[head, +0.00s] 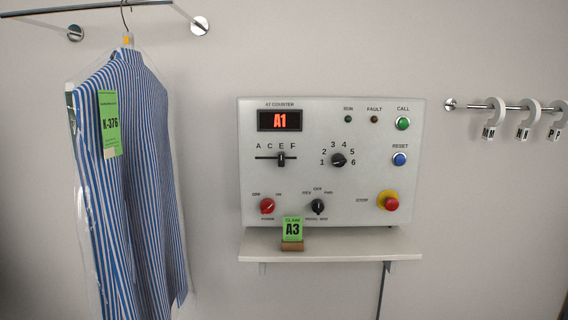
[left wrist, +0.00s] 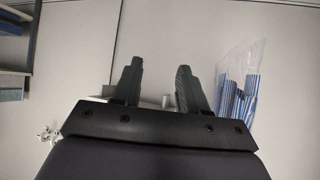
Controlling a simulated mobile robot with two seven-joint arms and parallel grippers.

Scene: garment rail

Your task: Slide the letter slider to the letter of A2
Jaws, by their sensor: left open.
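The letter slider (head: 281,158) is a dark knob on a horizontal slot under the letters A, C, E and F. Its knob stands below E. It is on the light grey control panel (head: 335,112), left of the middle. The red display (head: 279,121) above it reads A1. A green claim card (head: 292,230) on the shelf below reads A3, not A2. My left gripper (left wrist: 157,72) shows only in the left wrist view, with its two dark fingers apart and nothing between them. The slider cannot be made out there. My right gripper is in neither view.
A number dial (head: 338,160) sits right of the slider, and a red power knob (head: 267,206) below it. A striped shirt in clear plastic (head: 140,180) hangs at left. A narrow shelf (head: 350,256) juts out under the panel. A rail with tagged hooks (head: 515,107) is at right.

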